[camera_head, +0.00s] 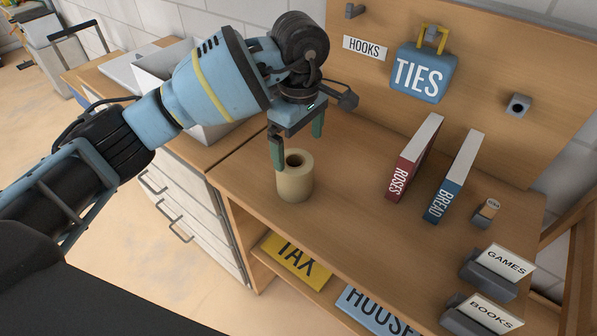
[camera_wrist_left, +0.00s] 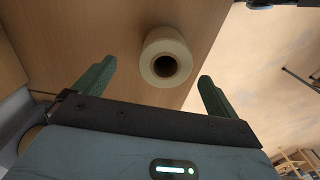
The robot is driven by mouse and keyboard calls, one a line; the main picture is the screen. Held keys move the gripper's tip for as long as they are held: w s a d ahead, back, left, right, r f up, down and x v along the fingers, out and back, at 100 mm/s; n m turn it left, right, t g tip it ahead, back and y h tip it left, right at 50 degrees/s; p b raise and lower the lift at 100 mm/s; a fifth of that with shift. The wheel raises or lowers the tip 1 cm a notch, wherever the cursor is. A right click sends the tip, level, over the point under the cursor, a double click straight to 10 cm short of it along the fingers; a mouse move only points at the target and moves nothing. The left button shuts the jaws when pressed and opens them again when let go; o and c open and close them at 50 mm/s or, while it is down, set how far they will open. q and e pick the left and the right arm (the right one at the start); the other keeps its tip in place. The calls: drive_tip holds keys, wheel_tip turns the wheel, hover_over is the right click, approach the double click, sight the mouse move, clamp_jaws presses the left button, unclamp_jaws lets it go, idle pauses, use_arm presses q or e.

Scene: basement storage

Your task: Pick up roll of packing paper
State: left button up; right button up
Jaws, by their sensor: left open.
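The roll of packing paper (camera_head: 295,183) is a tan cylinder with a dark hole in its top. It stands upright on the wooden bench top near its left front corner. My left gripper (camera_head: 297,145) is above and just behind it, with its green fingers spread and pointing down. One finger shows beside the roll's upper left edge; I cannot tell whether it touches. In the left wrist view the roll (camera_wrist_left: 166,62) lies ahead of the open fingers (camera_wrist_left: 158,90), nearer the right finger, with nothing held. My right gripper is not in view.
A red ROSES book (camera_head: 414,160) and a blue BREAD book (camera_head: 453,178) stand right of the roll. A blue TIES bag (camera_head: 422,78) hangs on the back panel. GAMES (camera_head: 500,268) and BOOKS (camera_head: 485,315) card holders are at right. A drawer cabinet (camera_head: 185,205) stands left.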

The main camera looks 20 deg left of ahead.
sight(294, 161)
use_arm(q)
drive_tip(key=shift+s+f, duration=0.1)
drive_tip(key=shift+f, duration=1.2)
drive_tip(key=shift+s+a+f+p, duration=0.1)
drive_tip(key=shift+f+p, duration=0.05)
drive_tip(key=shift+f, duration=0.7)
drive_tip(key=shift+s+a+f+p, duration=0.1)
drive_tip(key=shift+a+f, duration=0.05)
drive_tip(key=shift+f, duration=0.75)
drive_tip(key=shift+s+a+f+p, duration=0.1)
drive_tip(key=shift+f+p, duration=0.05)
drive_tip(key=shift+f, duration=0.7)
drive_tip(key=c, duration=1.1)
drive_tip(key=shift+r, duration=0.1)
